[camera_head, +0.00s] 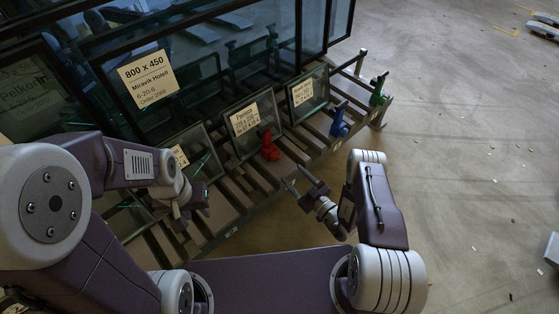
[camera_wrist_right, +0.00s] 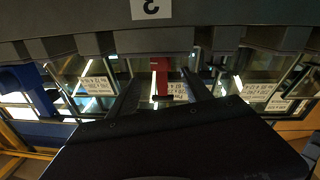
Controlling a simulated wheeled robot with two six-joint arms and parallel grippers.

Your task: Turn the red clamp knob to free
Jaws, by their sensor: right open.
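The red clamp knob (camera_head: 269,147) stands on the slatted rack, in front of a small labelled glass pane (camera_head: 246,124). In the right wrist view, where labels appear upside down, the red knob (camera_wrist_right: 160,80) shows near the middle. My right gripper (camera_head: 300,180) is open and empty, to the right of and below the red knob in the head view, apart from it. In the wrist view its two dark fingers (camera_wrist_right: 162,92) appear on either side of the knob. My left gripper (camera_head: 188,208) is by the rack's left part; its finger opening is unclear.
A blue clamp (camera_head: 339,122) and a green clamp (camera_head: 378,90) stand farther right along the rack (camera_head: 233,201). Small glass panes (camera_head: 307,95) lean behind them, with a large labelled pane (camera_head: 148,78) at the back. Open floor (camera_head: 455,170) lies to the right.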

